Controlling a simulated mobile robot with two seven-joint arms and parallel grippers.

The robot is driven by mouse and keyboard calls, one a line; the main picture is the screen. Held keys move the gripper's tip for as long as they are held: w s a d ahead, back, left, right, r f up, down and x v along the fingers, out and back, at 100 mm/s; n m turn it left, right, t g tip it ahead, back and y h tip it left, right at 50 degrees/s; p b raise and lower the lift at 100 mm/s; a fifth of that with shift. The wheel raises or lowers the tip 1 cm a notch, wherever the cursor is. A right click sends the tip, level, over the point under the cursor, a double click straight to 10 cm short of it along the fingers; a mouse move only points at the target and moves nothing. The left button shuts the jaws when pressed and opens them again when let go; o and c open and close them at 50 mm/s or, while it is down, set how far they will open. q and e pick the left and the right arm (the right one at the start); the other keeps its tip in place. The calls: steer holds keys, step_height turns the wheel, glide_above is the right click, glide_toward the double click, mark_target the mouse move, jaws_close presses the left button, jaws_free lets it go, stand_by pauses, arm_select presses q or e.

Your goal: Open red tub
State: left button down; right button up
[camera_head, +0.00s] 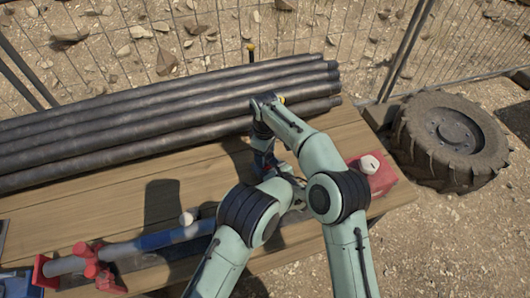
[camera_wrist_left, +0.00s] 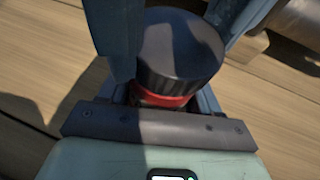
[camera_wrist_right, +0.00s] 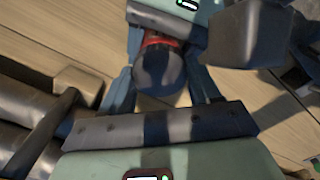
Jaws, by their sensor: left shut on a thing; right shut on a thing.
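The red tub shows in the left wrist view as a dark ribbed round lid (camera_wrist_left: 180,50) with a red body (camera_wrist_left: 160,99) just under it, between the fingers of my left gripper (camera_wrist_left: 178,30). In the right wrist view its dark rounded end (camera_wrist_right: 160,70) and a strip of red (camera_wrist_right: 160,39) sit between the fingers of my right gripper (camera_wrist_right: 162,85). Both grippers are shut on the tub, from different sides. In the head view my right gripper (camera_head: 265,160) points down over the table, and my arms hide most of the tub and my left gripper.
Several dark pipes (camera_head: 150,115) lie along the back of the wooden table (camera_head: 120,210). A red box-shaped container (camera_head: 375,176) with a white cap stands at the right end. A blue and red tool (camera_head: 155,241) lies at the front left. A tyre (camera_head: 450,138) lies beyond the table.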

steer(key=o, duration=1.2)
steer(key=shift+c, duration=0.2)
